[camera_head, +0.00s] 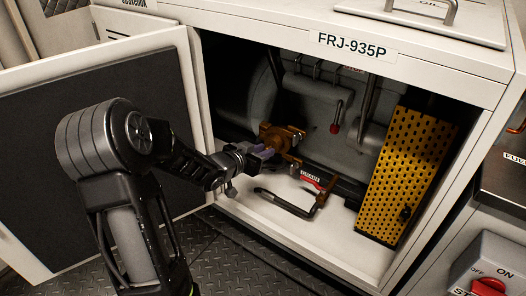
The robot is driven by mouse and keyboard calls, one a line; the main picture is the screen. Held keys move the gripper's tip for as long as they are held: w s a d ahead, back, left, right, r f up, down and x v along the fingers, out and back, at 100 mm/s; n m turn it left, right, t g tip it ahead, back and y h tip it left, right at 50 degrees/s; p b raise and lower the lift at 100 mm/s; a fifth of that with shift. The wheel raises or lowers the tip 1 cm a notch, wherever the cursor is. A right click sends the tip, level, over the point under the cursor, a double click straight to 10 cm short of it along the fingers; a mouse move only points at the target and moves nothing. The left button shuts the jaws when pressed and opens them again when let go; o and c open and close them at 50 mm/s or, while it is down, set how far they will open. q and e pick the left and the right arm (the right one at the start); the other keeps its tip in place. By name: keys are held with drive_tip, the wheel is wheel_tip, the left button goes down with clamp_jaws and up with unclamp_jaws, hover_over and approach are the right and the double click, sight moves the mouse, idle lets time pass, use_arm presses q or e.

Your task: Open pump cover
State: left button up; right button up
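A yellow perforated panel (408,165) stands inside the cabinet on the right, leaning slightly. It has a small black knob (405,214) near its lower right edge. It looks like the pump cover, and it covers whatever is behind it. My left gripper (273,153) reaches into the cabinet opening, well left of the panel and apart from it. Its fingertips are at or just in front of an orange-brown fitting (280,136). The fingers are small and dark here, so I cannot tell whether they are open, shut or touching the fitting. My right gripper is not in view.
A cabinet door (95,130) stands open at left, behind my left arm. The white cabinet frame (440,70) bounds the opening. A bent dark pipe (285,202) and a red-handled valve (311,183) sit low inside. A grey switch box (495,265) stands at lower right.

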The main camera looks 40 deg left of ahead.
use_arm(q)
clamp_jaws()
idle(1.0)
